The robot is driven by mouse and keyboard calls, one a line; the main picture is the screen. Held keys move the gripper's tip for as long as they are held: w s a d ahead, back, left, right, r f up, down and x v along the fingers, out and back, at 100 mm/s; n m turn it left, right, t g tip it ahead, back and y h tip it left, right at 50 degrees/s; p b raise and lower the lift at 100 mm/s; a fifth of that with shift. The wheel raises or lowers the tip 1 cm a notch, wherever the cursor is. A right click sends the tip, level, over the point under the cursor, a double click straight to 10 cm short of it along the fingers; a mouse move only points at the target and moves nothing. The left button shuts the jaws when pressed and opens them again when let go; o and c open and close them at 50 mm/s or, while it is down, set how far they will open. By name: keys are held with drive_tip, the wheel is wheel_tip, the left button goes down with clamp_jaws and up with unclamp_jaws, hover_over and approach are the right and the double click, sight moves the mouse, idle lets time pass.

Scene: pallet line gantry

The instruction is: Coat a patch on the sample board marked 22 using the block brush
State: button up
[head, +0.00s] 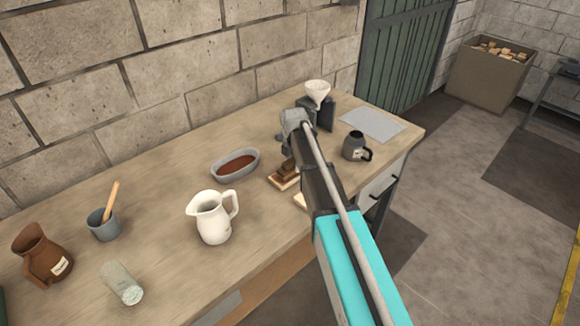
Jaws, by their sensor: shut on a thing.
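My gripper (285,150) points down over the workbench, beyond the oval dish, partly hidden by my own arm. It is shut on what looks like the block brush (289,167), a dark brown block. The brush is low over a small light wooden board (283,183) with dark brown on its top; I cannot tell whether they touch. A second pale board edge (301,199) shows beside my arm, mostly hidden. No number 22 is readable on either board. A grey oval dish (217,173) of reddish-brown liquid stands to the left.
A dark mug (354,148), white funnel on a stand (318,92) and grey sheet (372,124) are right. The wall borders the bench.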

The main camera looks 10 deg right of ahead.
drive_tip(key=shift+w+d, duration=0.15)
idle(0.3)
drive_tip(key=shift+w+d+r, duration=0.1)
drive_tip(key=shift+w+d, duration=0.45)
drive_tip(key=shift+d, duration=0.15)
drive_tip(key=shift+w+d, duration=0.5)
drive_tip(key=shift+d, duration=0.2)
drive_tip(key=shift+w+d, duration=0.55)
drive_tip(key=shift+d, duration=0.25)
drive_tip(key=shift+w+d, duration=0.55)
drive_tip(key=shift+d, duration=0.2)
wheel_tip(320, 180, up, 6)
drive_tip(key=p, duration=0.6)
wheel_tip(320, 180, up, 3)
drive_tip(key=p, duration=0.3)
